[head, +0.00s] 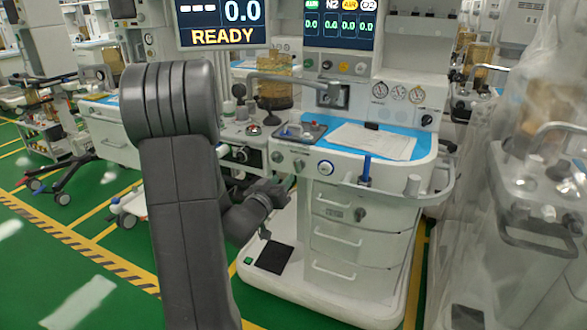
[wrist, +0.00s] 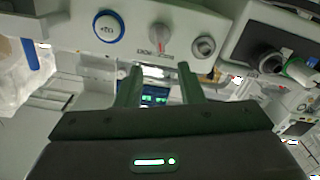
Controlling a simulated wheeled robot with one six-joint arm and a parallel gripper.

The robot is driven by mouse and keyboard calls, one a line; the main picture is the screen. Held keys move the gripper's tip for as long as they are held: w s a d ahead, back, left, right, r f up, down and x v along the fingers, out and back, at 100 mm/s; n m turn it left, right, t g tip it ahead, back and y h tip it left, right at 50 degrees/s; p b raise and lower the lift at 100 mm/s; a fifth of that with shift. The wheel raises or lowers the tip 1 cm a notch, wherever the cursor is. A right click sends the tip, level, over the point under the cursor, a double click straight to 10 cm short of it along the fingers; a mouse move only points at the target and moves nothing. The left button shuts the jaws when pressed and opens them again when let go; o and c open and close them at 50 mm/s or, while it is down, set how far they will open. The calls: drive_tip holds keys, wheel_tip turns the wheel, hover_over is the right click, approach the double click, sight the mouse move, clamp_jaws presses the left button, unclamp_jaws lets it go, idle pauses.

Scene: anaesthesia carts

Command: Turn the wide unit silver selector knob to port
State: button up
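The silver selector knob (wrist: 159,36) is on the white front panel of the unit in the middle of the head view. In the wrist view, which looks upside down, it has a red pointer mark and small printed labels below it, too small to read surely. The same knob shows small in the head view (head: 299,164). My gripper (wrist: 159,74) is open and empty, its two fingers apart, with the knob just beyond the fingertips and not touched. In the head view my gripper (head: 277,190) is below the panel, partly hidden by my arm.
A blue-ringed round button (wrist: 108,27) and another silver knob (wrist: 204,46) flank the selector knob. A white handrail (head: 400,190) curves around the unit's right front. Drawers (head: 338,236) lie below. A plastic-covered cart (head: 530,200) stands at the right. Green floor is open at the left.

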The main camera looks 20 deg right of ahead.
sight(295, 165)
drive_tip(key=x, duration=0.8)
drive_tip(key=shift+w+d+b, duration=0.2)
drive_tip(key=shift+d+b, duration=0.05)
drive_tip(key=shift+b, duration=0.05)
clamp_jaws()
